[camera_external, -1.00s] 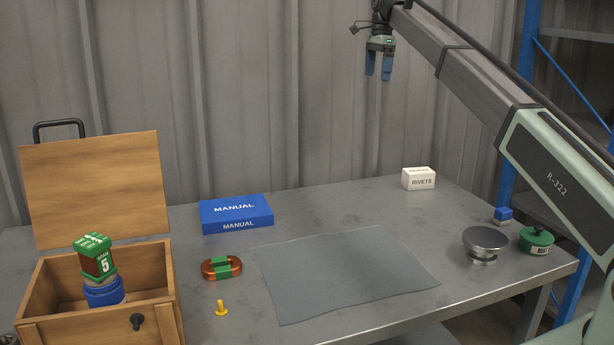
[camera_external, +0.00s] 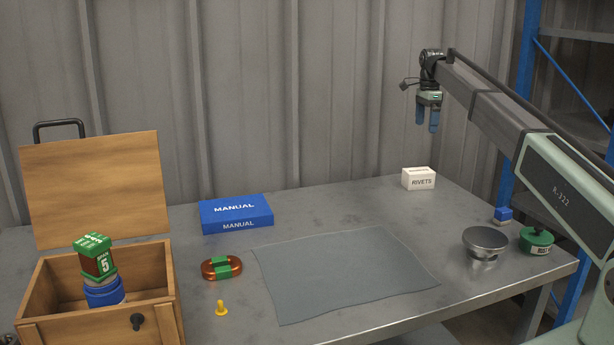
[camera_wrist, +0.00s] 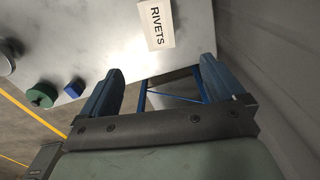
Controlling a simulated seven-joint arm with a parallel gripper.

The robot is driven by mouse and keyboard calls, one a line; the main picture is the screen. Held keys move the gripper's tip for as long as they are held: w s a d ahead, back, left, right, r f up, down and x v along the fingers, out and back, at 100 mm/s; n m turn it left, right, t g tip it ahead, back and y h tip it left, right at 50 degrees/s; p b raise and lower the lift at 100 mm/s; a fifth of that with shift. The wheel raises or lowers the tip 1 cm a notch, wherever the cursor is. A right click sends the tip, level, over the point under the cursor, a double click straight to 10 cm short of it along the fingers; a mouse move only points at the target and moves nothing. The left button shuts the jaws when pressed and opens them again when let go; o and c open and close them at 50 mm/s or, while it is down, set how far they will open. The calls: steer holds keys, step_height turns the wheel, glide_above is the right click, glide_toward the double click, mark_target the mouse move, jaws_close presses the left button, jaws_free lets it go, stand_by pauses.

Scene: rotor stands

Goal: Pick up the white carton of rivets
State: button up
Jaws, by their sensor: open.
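The white carton of rivets (camera_external: 419,179) stands upright on the back right part of the metal table, with RIVETS printed in dark letters on its side. It also shows in the wrist view (camera_wrist: 156,24), beyond the fingertips and near the top edge. My gripper (camera_external: 427,129) is open and empty, with blue fingers pointing down. It hangs in the air above the carton and does not touch it. In the wrist view my two fingers (camera_wrist: 160,75) are wide apart, with the floor and a blue rack frame seen between them.
A blue manual box (camera_external: 236,214), a copper coil (camera_external: 221,268), a yellow bolt (camera_external: 221,308) and a grey cloth (camera_external: 345,275) lie left of the carton. A metal disc stand (camera_external: 485,240), green canister (camera_external: 537,240) and blue block (camera_external: 503,214) are at right. An open wooden box (camera_external: 155,270) stands left.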

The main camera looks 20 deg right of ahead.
mark_target(419, 171)
step_height(419, 171, down, 15)
steer(key=shift+a+r, duration=0.1)
steer(key=shift+a+f, duration=0.25)
steer(key=shift+f, duration=1.15)
steer(key=shift+a+f, duration=0.2)
steer(key=shift+f, duration=1.15)
steer(key=c, duration=1.2)
steer(key=shift+r, duration=0.15)
